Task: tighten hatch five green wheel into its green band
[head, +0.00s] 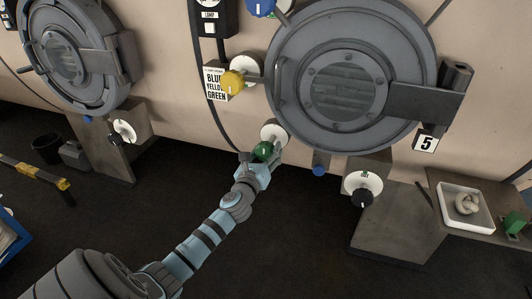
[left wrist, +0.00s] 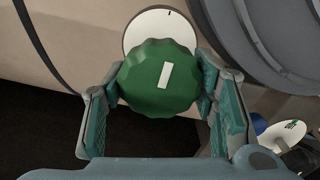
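The green wheel (head: 264,150) sits at the lower left of hatch five (head: 345,85), in front of a round white dial (head: 273,132). In the left wrist view the green wheel (left wrist: 160,78) shows a white bar mark, tilted slightly right of upright. Its dial (left wrist: 160,27) shows one dark tick near the top; no green band can be seen. My left gripper (head: 259,158) is at the wheel, with a finger (left wrist: 160,85) on each side, and the pads appear to touch its rim. My right gripper is not in view.
A yellow knob (head: 233,82) and a blue knob (head: 261,6) are above, beside a card (head: 216,84) reading blue, yellow, green. A black knob (head: 362,198) is to the right. A white tray (head: 450,217) holds a coiled pale item. Dark floor lies below.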

